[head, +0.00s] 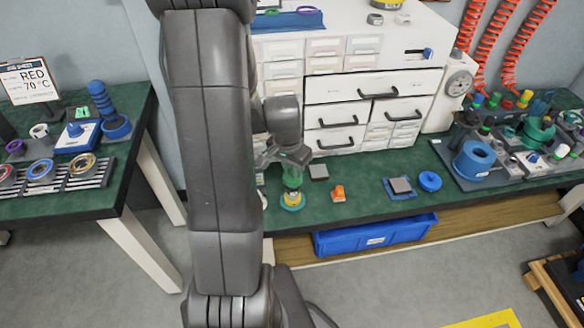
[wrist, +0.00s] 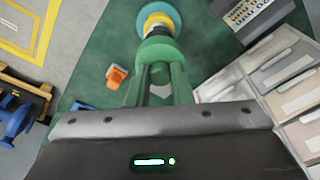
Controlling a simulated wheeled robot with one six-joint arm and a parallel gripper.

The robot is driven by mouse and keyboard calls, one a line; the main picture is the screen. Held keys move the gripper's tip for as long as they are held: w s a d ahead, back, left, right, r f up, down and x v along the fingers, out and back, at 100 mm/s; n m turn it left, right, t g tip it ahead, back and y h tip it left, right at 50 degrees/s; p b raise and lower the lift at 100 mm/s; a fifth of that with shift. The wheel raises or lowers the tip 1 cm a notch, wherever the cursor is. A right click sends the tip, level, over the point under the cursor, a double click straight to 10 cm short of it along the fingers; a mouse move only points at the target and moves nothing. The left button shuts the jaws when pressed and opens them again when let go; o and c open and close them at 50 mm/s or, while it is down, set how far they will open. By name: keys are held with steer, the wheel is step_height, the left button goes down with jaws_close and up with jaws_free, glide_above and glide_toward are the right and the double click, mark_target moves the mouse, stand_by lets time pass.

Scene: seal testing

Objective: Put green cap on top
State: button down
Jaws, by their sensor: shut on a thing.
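The green cap (wrist: 158,50) is held at the tips of my gripper (wrist: 160,75), with a finger on each side. It also shows below my gripper (head: 292,160) in the head view (head: 292,179). Just beyond the cap is a small stack (wrist: 160,20) with a wide blue-teal base, a yellow ring and a dark and grey middle. In the head view the stack (head: 292,199) stands on the green bench directly below the cap. The cap covers part of the stack's top, and I cannot tell whether they touch.
An orange piece (head: 338,193) lies to the right of the stack, with a grey block (head: 319,172) behind it. A blue ring (head: 430,181) lies farther right. White drawers (head: 335,140) stand behind. The bench's front edge is close to the stack.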

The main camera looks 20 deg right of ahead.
mark_target(292, 176)
steer(key=shift+f+b, duration=1.9)
steer(key=shift+f, duration=0.2)
steer(key=c, duration=1.2)
jaws_free()
steer(key=shift+r+p, duration=2.55)
steer(key=shift+r, duration=1)
